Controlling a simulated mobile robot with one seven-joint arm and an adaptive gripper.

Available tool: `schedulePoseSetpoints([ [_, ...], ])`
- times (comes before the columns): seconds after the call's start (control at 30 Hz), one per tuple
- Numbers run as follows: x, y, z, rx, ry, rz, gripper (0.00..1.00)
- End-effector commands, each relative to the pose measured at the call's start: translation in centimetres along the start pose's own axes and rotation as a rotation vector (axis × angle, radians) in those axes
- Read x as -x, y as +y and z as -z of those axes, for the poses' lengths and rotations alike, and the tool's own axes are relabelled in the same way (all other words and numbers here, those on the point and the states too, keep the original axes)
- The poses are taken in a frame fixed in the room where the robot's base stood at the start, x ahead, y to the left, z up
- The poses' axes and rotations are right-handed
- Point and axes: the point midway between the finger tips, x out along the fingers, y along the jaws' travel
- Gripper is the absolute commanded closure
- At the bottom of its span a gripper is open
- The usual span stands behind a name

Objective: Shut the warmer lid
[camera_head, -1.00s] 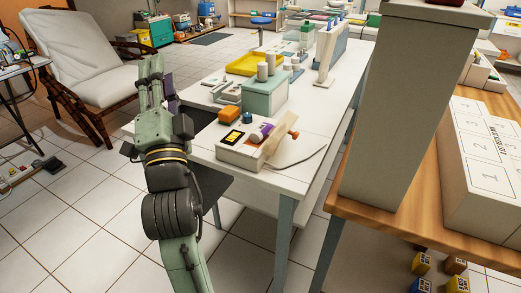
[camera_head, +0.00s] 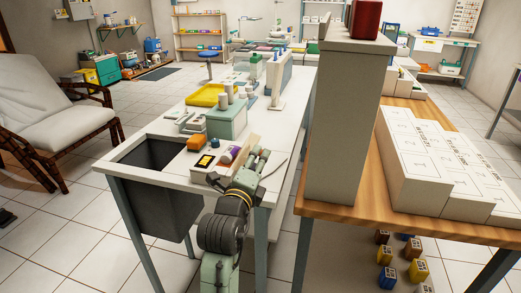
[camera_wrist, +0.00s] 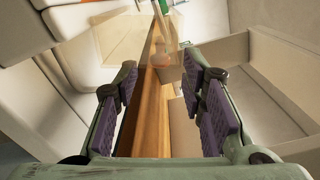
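The warmer (camera_head: 203,172) is a small white box with a yellow-and-black display at the near end of the white table. Its cream lid (camera_head: 248,146) stands raised and tilted. A purple item (camera_head: 229,155) shows beside the lid. My gripper (camera_head: 258,158) is at the warmer's right side, by the lid, and partly covers the box. In the wrist view its fingers (camera_wrist: 172,108) are wide apart with nothing between the pads. Contact cannot be told.
An orange block (camera_head: 196,142) and a pale green box (camera_head: 226,124) stand behind the warmer. A yellow tray (camera_head: 207,95) lies farther back. A tall grey column (camera_head: 340,130) and white boxes (camera_head: 425,165) stand on the wooden counter (camera_head: 375,215) at right. A dark bin (camera_head: 160,195) hangs left.

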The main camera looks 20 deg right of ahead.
Motion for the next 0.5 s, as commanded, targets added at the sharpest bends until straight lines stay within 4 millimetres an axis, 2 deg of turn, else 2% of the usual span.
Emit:
schedulePoseSetpoints([
  [0.1, -2.2, -0.3, 0.0, 0.001, 0.002, -0.001, 0.63],
  [0.2, -3.5, -0.2, -0.1, 0.000, 0.000, 0.000, 0.63],
  [0.5, -4.8, 0.0, -0.1, 0.001, -0.002, 0.001, 0.63],
])
